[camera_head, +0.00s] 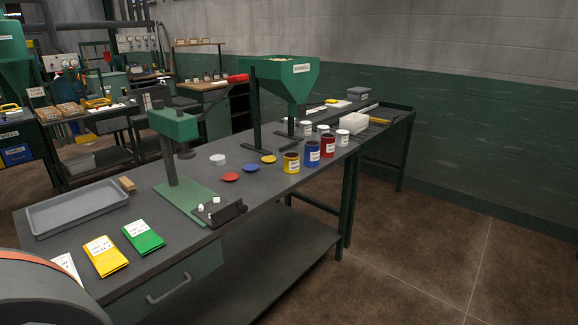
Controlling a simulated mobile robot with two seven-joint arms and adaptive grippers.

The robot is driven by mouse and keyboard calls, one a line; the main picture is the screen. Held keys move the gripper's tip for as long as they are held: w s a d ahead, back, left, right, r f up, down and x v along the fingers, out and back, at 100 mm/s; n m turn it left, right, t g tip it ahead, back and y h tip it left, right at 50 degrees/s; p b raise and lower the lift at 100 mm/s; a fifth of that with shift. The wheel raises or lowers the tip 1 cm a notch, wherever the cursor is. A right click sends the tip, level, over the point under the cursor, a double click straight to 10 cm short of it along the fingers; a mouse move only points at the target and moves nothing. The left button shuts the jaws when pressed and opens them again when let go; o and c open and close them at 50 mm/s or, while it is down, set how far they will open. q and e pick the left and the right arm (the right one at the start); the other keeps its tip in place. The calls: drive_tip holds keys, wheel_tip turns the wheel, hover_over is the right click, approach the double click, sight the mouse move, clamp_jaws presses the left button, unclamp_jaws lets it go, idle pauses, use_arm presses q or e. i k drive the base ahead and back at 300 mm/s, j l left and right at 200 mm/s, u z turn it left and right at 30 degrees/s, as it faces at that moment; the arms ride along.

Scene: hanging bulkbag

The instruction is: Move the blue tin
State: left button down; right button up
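The blue tin (312,153) stands upright on the dark workbench (195,233), near its right-hand edge. It stands between a yellow tin (291,162) and a red tin (327,145). A white label shows on its front. A blue lid (251,168) lies flat on the bench to its left, between a red lid (230,177) and a yellow lid (268,159). Neither of my grippers is in view.
A green press (174,125) stands on the bench left of the tins. A green hopper (290,80) stands behind them. A grey tray (80,207) and several packets lie nearer. Several white pots stand behind the tins. The floor at right is clear.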

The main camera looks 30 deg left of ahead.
sight(312, 147)
drive_tip(key=i+u, duration=0.15)
drive_tip(key=u, duration=0.25)
drive_tip(key=i+l+u, duration=0.15)
drive_tip(key=u, duration=0.3)
drive_tip(key=i+l+u, duration=0.1)
drive_tip(key=u, duration=0.3)
drive_tip(key=i+l+u, duration=0.2)
drive_tip(key=l+u, duration=0.2)
drive_tip(key=l, duration=0.2)
drive_tip(key=i+l+u, duration=0.3)
drive_tip(key=l, duration=0.4)
drive_tip(key=i+l, duration=0.15)
drive_tip(key=l, duration=0.35)
drive_tip(key=i+l+u, duration=0.15)
drive_tip(key=l, duration=0.35)
drive_tip(key=l+u, duration=0.1)
drive_tip(key=l, duration=0.45)
